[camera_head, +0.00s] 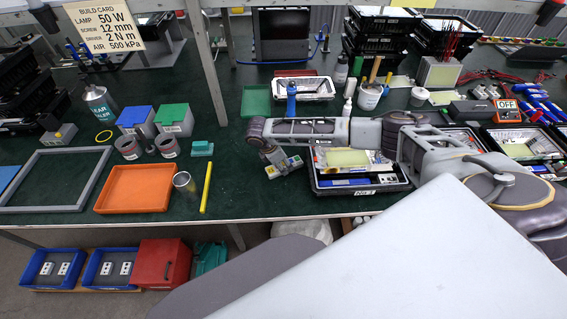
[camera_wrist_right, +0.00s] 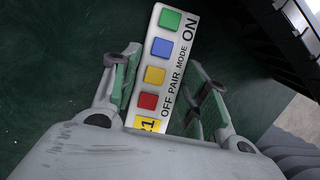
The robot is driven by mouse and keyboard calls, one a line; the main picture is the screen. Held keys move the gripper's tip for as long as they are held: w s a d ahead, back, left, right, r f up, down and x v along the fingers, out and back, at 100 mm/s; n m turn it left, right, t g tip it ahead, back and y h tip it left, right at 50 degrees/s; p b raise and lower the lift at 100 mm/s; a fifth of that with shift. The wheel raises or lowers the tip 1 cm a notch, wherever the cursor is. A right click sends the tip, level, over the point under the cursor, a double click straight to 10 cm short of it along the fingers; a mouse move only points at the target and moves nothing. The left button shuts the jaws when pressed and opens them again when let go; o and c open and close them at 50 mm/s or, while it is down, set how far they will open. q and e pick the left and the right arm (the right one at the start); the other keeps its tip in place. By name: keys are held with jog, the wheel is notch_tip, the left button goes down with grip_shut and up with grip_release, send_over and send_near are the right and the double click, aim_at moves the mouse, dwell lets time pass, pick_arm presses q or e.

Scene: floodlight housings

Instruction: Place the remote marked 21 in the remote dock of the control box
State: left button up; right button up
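The remote marked 21 (camera_wrist_right: 166,70) is pale, with green, blue, yellow and red buttons and a yellow label at its near end. In the head view it (camera_head: 291,162) shows small, left of the black tray. In the head view the right gripper (camera_head: 281,160) hangs over the green table. My left gripper is not in view. A dark box with an orange OFF sign (camera_head: 507,110) stands at right; I cannot tell which thing has the remote dock.
The black tray (camera_head: 362,190) holds several parts just right of the gripper. Left are an orange tray (camera_head: 137,187), a metal cup (camera_head: 184,181), a yellow stick (camera_head: 206,187) and bins with blue (camera_head: 135,116) and green lids (camera_head: 173,113). The table between stick and gripper is clear.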

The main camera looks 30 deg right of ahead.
jog(key=o, duration=0.4)
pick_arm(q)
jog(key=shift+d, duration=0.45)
pick_arm(e)
jog(key=shift+r, duration=0.1)
jog(key=shift+a+r, duration=0.2)
jog(key=shift+r, duration=0.3)
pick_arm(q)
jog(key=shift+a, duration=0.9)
pick_arm(e)
jog(key=v, duration=1.1)
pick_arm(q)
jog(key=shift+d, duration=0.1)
pick_arm(e)
jog(key=shift+o, duration=0.4)
